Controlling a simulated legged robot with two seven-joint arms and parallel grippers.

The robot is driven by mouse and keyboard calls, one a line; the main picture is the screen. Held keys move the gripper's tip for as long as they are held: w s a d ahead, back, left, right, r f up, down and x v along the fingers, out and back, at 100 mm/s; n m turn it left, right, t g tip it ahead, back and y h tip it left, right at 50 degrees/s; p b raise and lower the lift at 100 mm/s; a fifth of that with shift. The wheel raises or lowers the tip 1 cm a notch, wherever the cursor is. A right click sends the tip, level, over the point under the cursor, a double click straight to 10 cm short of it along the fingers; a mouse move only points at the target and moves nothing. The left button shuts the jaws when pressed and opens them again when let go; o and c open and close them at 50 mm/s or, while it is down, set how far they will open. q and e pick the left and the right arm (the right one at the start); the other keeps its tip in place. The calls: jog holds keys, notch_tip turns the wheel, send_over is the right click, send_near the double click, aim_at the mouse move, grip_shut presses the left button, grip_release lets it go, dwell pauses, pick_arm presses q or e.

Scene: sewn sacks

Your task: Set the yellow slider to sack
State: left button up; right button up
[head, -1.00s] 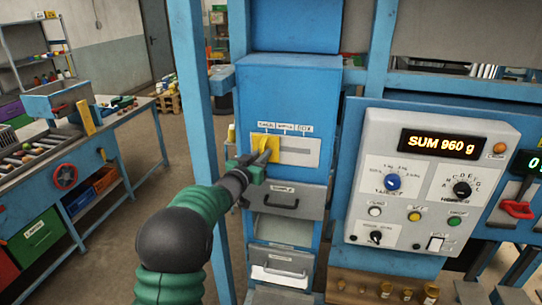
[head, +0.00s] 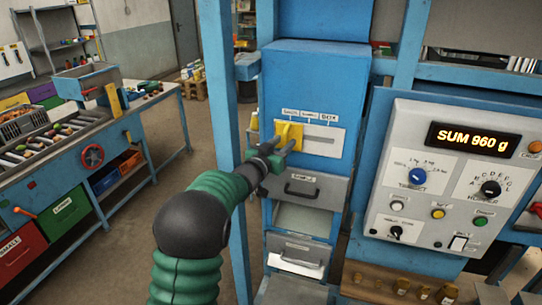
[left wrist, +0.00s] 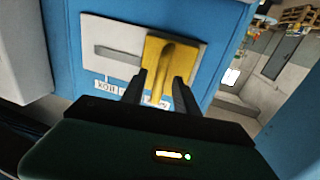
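The yellow slider (head: 289,133) stands at the left end of a slot in a pale plate (head: 327,147) on the blue cabinet. Of the labels above the slot, the rightmost reads BOX; the leftmost, over the slider, is too small to read surely. In the left wrist view, turned over, the slider (left wrist: 171,67) is at the slot's right end. My left gripper (head: 283,147) is just in front of and below it. Its fingers (left wrist: 160,92) are apart, on either side of the slider's raised handle, with visible gaps. My right gripper is out of view.
A drawer (head: 300,190) with a dark handle is below the slider. A control panel (head: 445,180) showing SUM 960 g stands at the right. A blue upright post (head: 220,90) is close left of my gripper. Small brass weights (head: 402,285) sit at lower right.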

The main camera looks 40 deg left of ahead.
pick_arm(q)
jog(key=s+d+b, duration=0.1)
jog(key=s+b, duration=0.3)
jog(key=s, duration=1.1)
jog(key=shift+s+d+f+b, duration=0.15)
jog(key=shift+d+b, duration=0.15)
jog(key=shift+b, duration=0.05)
jog(key=shift+a, duration=0.1)
